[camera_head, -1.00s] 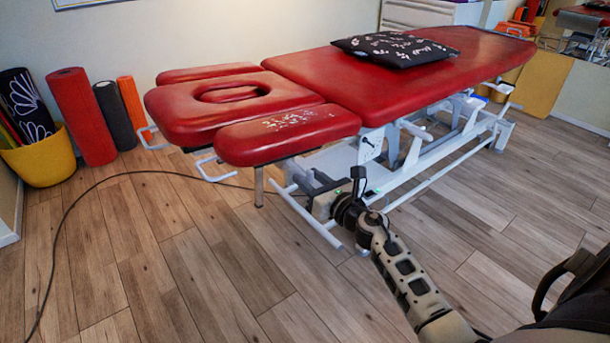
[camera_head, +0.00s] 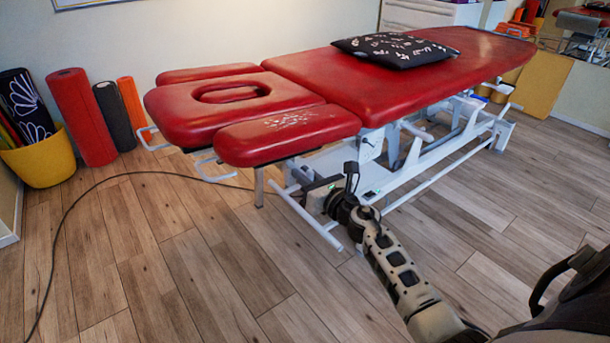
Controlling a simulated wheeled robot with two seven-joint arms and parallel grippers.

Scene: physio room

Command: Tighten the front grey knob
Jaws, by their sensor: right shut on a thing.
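The red treatment table (camera_head: 380,95) stands on a white frame, with its face-hole headrest and two side rests toward the left. My right gripper (camera_head: 305,180) is low under the near side rest (camera_head: 288,135), beside the white frame, with my arm reaching in from the lower right. It is shut on the front grey knob, which is mostly hidden by the gripper and the shadow under the rest. My left gripper is not in view.
A black patterned cushion (camera_head: 395,48) lies on the table. A black cable (camera_head: 62,230) curves over the wooden floor. Foam rollers (camera_head: 82,115) and a yellow basket (camera_head: 42,160) stand by the wall at left.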

